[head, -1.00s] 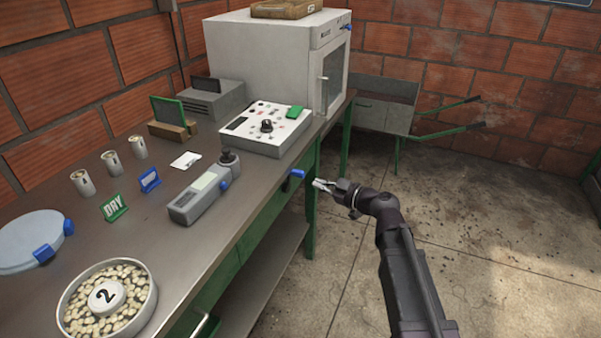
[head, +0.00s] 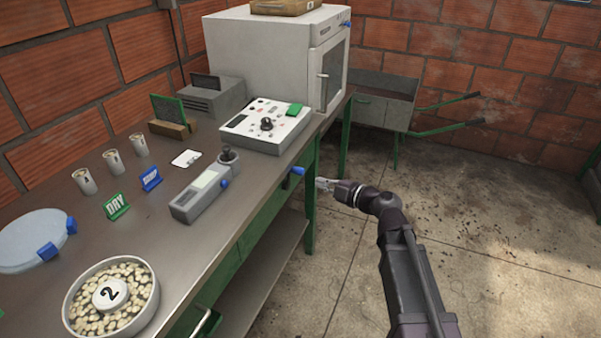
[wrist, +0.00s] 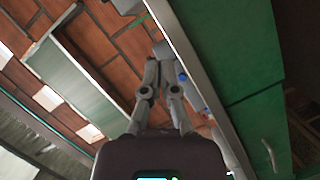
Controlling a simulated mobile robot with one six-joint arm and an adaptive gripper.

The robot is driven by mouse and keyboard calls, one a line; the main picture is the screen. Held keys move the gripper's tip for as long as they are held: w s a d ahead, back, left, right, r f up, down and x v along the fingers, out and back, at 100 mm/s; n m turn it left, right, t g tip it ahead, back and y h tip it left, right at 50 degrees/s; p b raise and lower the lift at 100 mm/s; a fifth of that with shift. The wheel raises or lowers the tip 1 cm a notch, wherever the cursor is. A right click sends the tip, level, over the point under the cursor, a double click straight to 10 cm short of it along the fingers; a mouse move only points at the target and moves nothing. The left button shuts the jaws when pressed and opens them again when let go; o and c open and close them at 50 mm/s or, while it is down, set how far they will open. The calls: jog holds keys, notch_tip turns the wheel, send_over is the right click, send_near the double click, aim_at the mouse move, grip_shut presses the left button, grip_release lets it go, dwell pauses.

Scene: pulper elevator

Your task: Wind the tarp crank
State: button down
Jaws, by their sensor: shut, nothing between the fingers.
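A blue knob (head: 297,171) sticks out from the front edge of the bench, below the white control panel. I cannot tell whether it belongs to the tarp crank, and no other clear crank shows. My gripper (head: 319,184) is a little right of this knob in the head view, apart from it, over the floor side of the bench edge. In the wrist view my gripper (wrist: 162,55) has its fingers together with nothing between them. A small blue part (wrist: 182,77) shows just right of the fingers there.
The bench (head: 150,235) holds a control panel (head: 265,128), a grey meter (head: 200,196), a bowl of beans (head: 110,296) and a white oven (head: 270,55). A wheelbarrow (head: 375,100) stands by the back wall. The floor (head: 490,270) to the right is clear.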

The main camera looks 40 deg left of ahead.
jog(key=shift+a, duration=0.15)
jog(key=b, duration=0.2)
send_near(291, 169)
jog(key=s+a, duration=0.2)
jog(key=s+a+r, duration=0.1)
jog(key=a, duration=0.2)
jog(key=shift+s+r, duration=0.1)
jog(key=shift+s, duration=0.3)
jog(key=shift+w+a+f+b, duration=0.3)
jog(key=shift+w+f, duration=0.1)
jog(key=shift+w, duration=0.1)
jog(key=shift+w+a+f+b, duration=0.25)
jog(key=shift+w+f, duration=0.1)
jog(key=shift+w, duration=0.2)
jog(key=shift+w+f, duration=0.25)
jog(key=shift+w, duration=0.3)
